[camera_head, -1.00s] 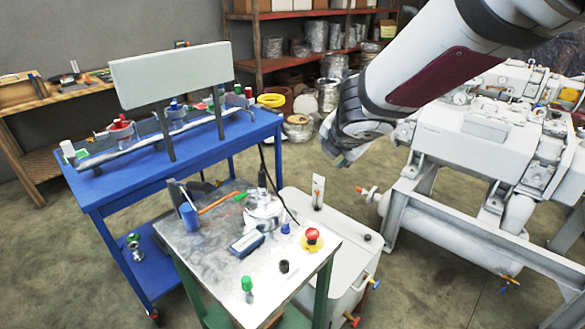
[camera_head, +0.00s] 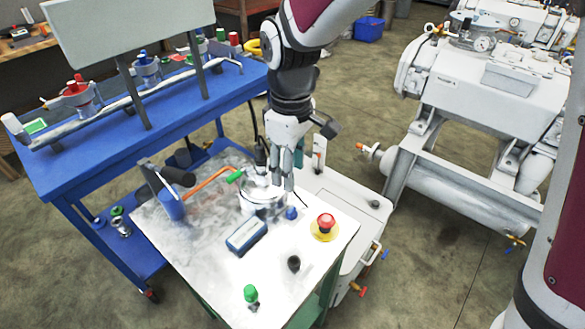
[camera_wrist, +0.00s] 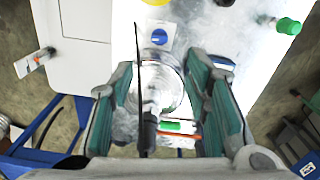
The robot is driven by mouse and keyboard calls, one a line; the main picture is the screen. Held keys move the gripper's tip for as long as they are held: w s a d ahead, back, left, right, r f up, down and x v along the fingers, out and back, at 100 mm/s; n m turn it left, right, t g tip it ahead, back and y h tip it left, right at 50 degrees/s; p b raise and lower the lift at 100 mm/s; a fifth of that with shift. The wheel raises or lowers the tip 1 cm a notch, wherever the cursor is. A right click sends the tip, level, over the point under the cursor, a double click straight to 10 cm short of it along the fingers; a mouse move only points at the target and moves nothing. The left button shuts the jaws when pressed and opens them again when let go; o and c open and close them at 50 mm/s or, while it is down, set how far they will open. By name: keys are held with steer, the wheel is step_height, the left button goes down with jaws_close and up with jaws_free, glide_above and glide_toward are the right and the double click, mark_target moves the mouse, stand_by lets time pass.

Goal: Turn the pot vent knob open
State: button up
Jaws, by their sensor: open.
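The silver metal pot (camera_head: 256,203) stands on the worn metal cart top; a black fitting with a cable rises from it. It also shows in the wrist view (camera_wrist: 172,92), partly hidden by the black fitting (camera_wrist: 150,128). A blue knob (camera_head: 291,213) is beside the pot; in the wrist view it shows a pale line across it (camera_wrist: 159,36). I cannot tell for sure which knob is the pot vent. My gripper (camera_head: 287,183) points down over the pot's right side. Its fingers are open and apart in the wrist view (camera_wrist: 158,75), on either side of the pot.
A red button (camera_head: 325,223), a black knob (camera_head: 293,263), a green knob (camera_head: 251,294) and a blue box (camera_head: 246,236) are on the cart. A blue bench (camera_head: 100,140) stands behind left.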

mark_target(292, 209)
step_height(292, 209, down, 13)
steer(key=shift+r+b, duration=0.2)
steer(key=shift+b, duration=0.5)
jaws_close()
